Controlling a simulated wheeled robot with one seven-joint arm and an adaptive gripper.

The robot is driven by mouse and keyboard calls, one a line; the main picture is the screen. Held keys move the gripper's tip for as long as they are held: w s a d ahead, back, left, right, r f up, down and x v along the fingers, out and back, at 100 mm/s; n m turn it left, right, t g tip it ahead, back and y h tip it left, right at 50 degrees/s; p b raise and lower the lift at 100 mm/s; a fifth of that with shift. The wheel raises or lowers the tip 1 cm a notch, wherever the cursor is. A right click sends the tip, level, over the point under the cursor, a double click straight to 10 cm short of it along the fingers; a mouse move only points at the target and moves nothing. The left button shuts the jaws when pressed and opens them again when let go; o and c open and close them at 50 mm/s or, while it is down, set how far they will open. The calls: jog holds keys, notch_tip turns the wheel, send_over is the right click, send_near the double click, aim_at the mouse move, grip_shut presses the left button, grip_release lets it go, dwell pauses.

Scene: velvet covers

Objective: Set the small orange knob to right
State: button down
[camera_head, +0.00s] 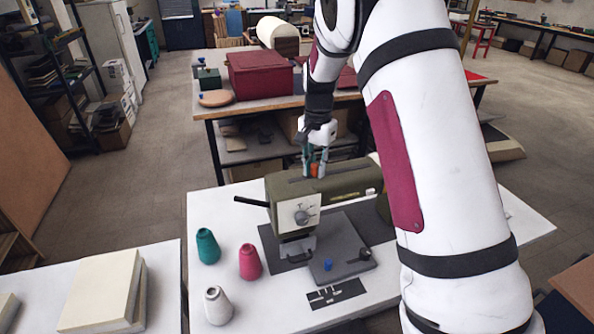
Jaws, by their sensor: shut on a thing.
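The olive-green sewing-type machine (347,187) stands on the white table. The small orange knob (314,170) sits on top of its body. My gripper (314,168) points down from above with its fingers on either side of the orange knob, shut on it. The fingers cover part of the knob, and I cannot tell which way it is set. A pale plate with a round dial (301,217) is on the machine's front end, and a dark lever (252,202) sticks out to the left.
A grey plate (345,235) below the machine carries a small blue knob (327,265) and a black knob (365,255). Teal (207,246), pink (249,263) and white (217,306) cones stand at left. A red box (260,75) is on the table behind. My arm hides the right side.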

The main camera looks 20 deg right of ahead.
aim_at(368, 165)
jog(key=d+b, duration=0.3)
jog(key=d, duration=1.1)
jog(key=shift+w+d+b, duration=0.1)
jog(key=shift+d+b, duration=0.3)
jog(key=shift+d, duration=0.75)
jog(key=shift+r, duration=0.1)
jog(key=c, duration=1.4)
grip_release()
jog(key=shift+d, duration=0.15)
jog(key=shift+r, duration=0.25)
notch_tip(368, 165, up, 11)
jog(key=shift+r, duration=0.2)
